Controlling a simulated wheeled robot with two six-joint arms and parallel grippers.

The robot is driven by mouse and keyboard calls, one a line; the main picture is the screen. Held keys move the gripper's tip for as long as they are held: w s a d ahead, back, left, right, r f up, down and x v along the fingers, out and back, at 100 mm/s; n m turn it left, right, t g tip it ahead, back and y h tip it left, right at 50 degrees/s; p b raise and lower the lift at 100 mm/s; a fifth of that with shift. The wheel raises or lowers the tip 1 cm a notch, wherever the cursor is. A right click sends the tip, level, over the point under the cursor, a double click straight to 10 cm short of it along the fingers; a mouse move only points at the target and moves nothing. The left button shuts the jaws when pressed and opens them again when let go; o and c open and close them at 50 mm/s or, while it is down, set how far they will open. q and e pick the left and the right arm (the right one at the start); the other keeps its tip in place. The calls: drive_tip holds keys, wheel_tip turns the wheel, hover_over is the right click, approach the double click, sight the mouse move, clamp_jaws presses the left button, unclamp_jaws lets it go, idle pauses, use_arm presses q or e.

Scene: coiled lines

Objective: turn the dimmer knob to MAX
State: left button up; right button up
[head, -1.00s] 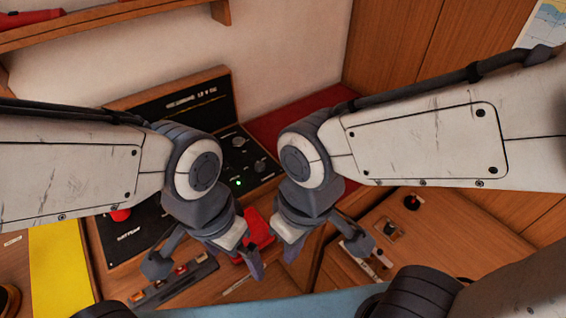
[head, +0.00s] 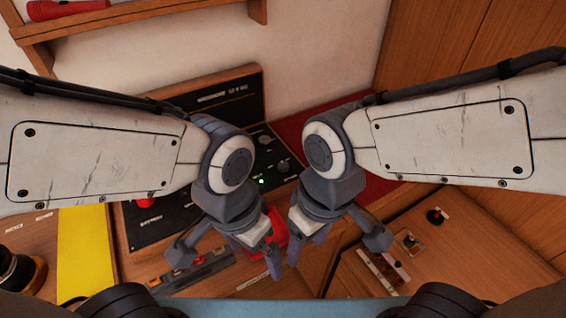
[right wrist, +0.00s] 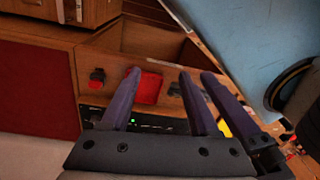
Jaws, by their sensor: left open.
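I cannot tell for sure that this is the dimmer, or where MAX lies. My left gripper (head: 268,252) is open and empty, hanging in front of the panel. My right gripper (head: 307,243) is close beside it on the right, its fingers apart with nothing held; they also show in the right wrist view (right wrist: 160,76). Neither gripper touches the grey knob.
A red object (head: 280,236) lies behind the grippers. A wooden top (head: 450,255) with a red-and-black knob (head: 436,216) is at the right. A shelf (head: 130,17) runs above.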

drive_tip(key=w+a+r+n, duration=0.1)
drive_tip(key=w+a+n, duration=0.2)
drive_tip(key=w, duration=0.4)
drive_tip(key=n+h, duration=0.1)
drive_tip(key=n, duration=1.2)
hover_over(283, 164)
wheel_tip(283, 164, down, 10)
drive_tip(key=r, duration=0.1)
wheel_tip(283, 164, down, 10)
drive_tip(key=shift+f+p, duration=0.2)
drive_tip(key=shift+p, duration=0.7)
clamp_jaws()
